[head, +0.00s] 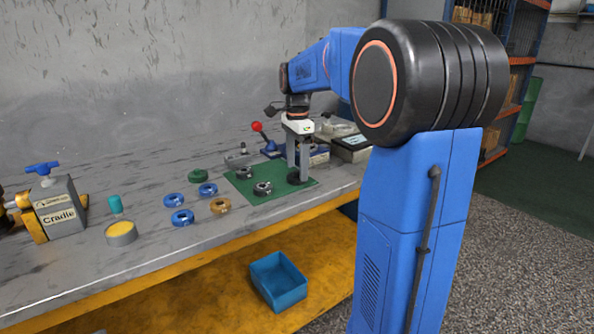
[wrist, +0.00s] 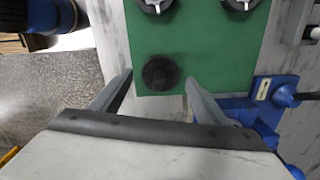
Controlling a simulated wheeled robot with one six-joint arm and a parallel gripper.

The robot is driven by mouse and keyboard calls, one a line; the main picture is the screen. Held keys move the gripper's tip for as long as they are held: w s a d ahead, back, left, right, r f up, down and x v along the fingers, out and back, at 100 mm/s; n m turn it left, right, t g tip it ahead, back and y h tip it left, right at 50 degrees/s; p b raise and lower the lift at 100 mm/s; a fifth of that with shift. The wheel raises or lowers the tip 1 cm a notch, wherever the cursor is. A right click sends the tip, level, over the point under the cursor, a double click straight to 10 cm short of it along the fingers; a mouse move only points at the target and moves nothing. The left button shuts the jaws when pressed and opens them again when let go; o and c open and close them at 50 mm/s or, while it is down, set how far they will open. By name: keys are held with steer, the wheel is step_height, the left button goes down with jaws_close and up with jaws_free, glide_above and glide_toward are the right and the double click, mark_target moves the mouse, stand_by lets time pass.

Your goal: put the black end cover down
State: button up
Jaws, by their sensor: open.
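The black end cover (wrist: 160,73) is a dark round disc with a raised centre. In the wrist view it lies on the green mat (wrist: 200,45), near the mat's edge. My gripper (wrist: 158,84) is open, and its two grey fingers stand apart to the left and right of the cover with gaps between. In the head view my gripper (head: 299,168) points down over the right part of the mat (head: 248,195), and the cover (head: 293,178) shows as a dark disc at its fingertips. Whether the fingertips touch the mat is not clear.
Two dark-and-silver parts (head: 262,188) share the mat. Blue rings (head: 182,217), a brown ring (head: 220,206) and a green ring (head: 198,175) lie left of it. A blue tool with a red knob (head: 257,127) stands behind. A blue bin (head: 278,281) sits below the worktop.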

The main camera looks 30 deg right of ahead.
mark_target(297, 171)
step_height(297, 171, up, 10)
stand_by(0.4)
steer(key=s+a+f+n+t, duration=0.1)
steer(key=s+a+f+n, duration=0.2)
steer(key=s+a+n, duration=0.3)
steer(key=s+a+f+n+t, duration=0.1)
steer(key=s+a+f+n, duration=0.3)
steer(key=s, duration=0.5)
steer(key=s+a+f+n+t, duration=0.1)
steer(key=s+a+f+n, duration=0.2)
steer(key=s+f+n, duration=0.2)
steer(key=s+a+f+n+t, duration=0.1)
steer(key=s+a+f+n, duration=0.2)
steer(key=s+f, duration=0.5)
steer(key=shift+s+a+n+t, duration=0.4)
steer(key=shift+s+n, duration=0.3)
steer(key=shift+n, duration=0.2)
